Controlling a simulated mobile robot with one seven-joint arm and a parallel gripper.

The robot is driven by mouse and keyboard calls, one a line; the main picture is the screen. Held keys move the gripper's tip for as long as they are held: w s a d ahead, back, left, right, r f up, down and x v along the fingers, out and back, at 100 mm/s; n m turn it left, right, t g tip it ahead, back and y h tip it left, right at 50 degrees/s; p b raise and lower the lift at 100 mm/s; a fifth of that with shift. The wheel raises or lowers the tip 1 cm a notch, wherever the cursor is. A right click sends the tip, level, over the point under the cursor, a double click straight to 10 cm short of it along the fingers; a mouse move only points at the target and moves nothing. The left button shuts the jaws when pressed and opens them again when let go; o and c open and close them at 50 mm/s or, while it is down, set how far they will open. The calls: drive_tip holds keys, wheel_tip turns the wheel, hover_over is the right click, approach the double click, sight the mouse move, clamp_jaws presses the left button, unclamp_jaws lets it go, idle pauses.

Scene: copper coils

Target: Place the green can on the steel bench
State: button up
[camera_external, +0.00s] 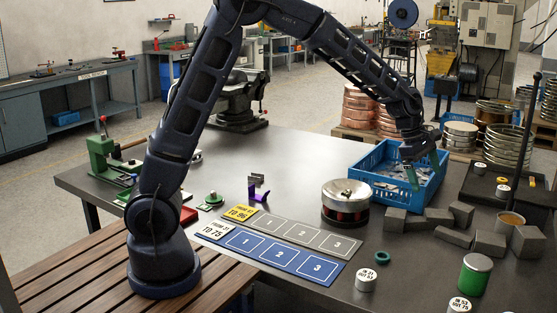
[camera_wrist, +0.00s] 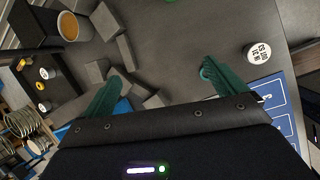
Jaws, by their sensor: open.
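The green can (camera_external: 474,275) has a pale metal lid and stands upright on the grey steel bench (camera_external: 300,160), near its front right edge. My gripper (camera_external: 424,172) is over the blue crate, well behind the can and apart from it. In the wrist view my gripper's two green fingers (camera_wrist: 158,82) are spread wide with nothing between them. A sliver of green at the top edge of the wrist view may be the can, but too little shows to tell.
The blue crate (camera_external: 366,194) holds loose pieces. Several grey blocks (camera_external: 436,216) lie between the crate and the can. A white-topped cylinder (camera_external: 366,279) and a green ring (camera_external: 382,258) are left of the can. A dark tray (camera_external: 465,190) stands behind the blocks. Numbered mats (camera_external: 268,258) lie front left.

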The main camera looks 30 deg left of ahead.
drive_tip(key=s+a+r+m+t, duration=0.15)
drive_tip(key=a+r, duration=0.35)
drive_tip(key=a, duration=0.6)
drive_tip(key=s+a+r+m+y, duration=0.1)
drive_tip(key=s+a+r+m, duration=0.2)
drive_tip(key=a, duration=0.7)
drive_tip(key=a+r+m+t, duration=0.1)
drive_tip(key=a+r+m, duration=0.2)
drive_tip(key=a+r, duration=0.55)
drive_tip(key=s+a+f+m+y, duration=0.1)
drive_tip(key=s+a+m, duration=0.2)
drive_tip(key=s+a, duration=0.7)
drive_tip(key=s+a+f+m+t+y, duration=0.1)
drive_tip(key=s+a+m, duration=0.3)
drive_tip(key=s+a, duration=0.6)
drive_tip(key=a+f+y, duration=0.1)
drive_tip(key=a, duration=0.3)
drive_tip(key=shift+s+a+y, duration=0.15)
drive_tip(key=shift+s+y, duration=0.15)
drive_tip(key=shift+s, duration=0.05)
